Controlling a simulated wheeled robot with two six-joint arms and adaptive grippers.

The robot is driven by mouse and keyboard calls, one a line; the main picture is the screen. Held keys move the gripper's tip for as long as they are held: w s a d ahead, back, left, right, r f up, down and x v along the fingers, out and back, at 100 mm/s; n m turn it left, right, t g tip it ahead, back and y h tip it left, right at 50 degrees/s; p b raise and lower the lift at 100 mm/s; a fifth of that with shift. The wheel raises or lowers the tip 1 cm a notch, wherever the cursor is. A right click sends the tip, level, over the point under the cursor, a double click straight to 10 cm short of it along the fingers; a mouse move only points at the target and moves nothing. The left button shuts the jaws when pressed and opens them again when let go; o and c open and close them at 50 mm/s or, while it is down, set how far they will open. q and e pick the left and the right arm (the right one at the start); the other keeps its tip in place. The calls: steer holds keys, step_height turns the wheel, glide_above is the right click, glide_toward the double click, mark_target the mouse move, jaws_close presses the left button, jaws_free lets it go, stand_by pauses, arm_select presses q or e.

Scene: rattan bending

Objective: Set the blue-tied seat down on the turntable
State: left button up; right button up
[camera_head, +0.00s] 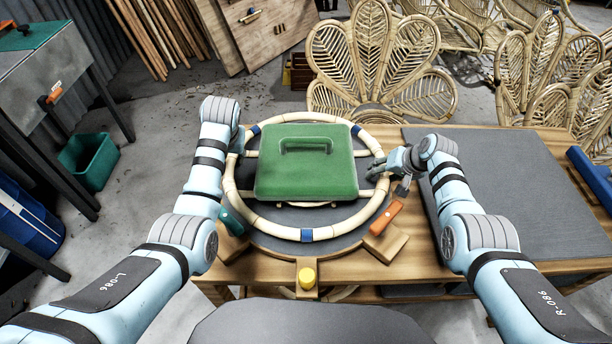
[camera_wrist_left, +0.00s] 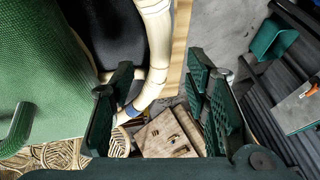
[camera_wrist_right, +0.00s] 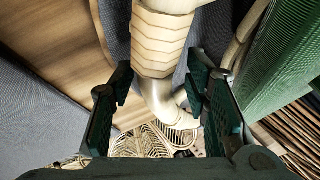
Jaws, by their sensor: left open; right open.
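The blue-tied seat is a pale rattan ring (camera_head: 318,234) with blue ties. It lies over the dark grey turntable (camera_head: 275,241); whether they touch is hard to tell. A green block with a handle (camera_head: 305,180) sits across its middle. My right gripper (camera_head: 387,170) is open at the ring's right side; in the right wrist view the bound rattan (camera_wrist_right: 160,40) runs between its fingers. My left gripper (camera_wrist_left: 160,110) is open at the ring's left side, mostly hidden by my arm in the head view. In the left wrist view the ring (camera_wrist_left: 158,45) passes near its fingers.
A teal clamp (camera_head: 231,221), an orange clamp (camera_head: 386,217) and a yellow knob (camera_head: 307,278) stand at the turntable's near edge. A grey mat (camera_head: 510,190) on the right of the table is clear. Rattan chair backs (camera_head: 375,60) stand behind.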

arm_select(q)
steer(key=v, duration=0.4)
steer(key=shift+r, duration=0.1)
arm_select(e)
steer(key=v, duration=1.2)
steer(key=shift+r, duration=0.1)
arm_select(q)
steer(key=a+p, duration=0.2)
steer(key=s+a+p, duration=0.1)
steer(key=a+p, duration=0.2)
steer(key=shift+s+a+p, duration=0.3)
steer(key=shift+s+a, duration=0.05)
steer(key=shift+s, duration=0.05)
arm_select(e)
step_height(320, 180, up, 5)
steer(key=shift+r, duration=0.25)
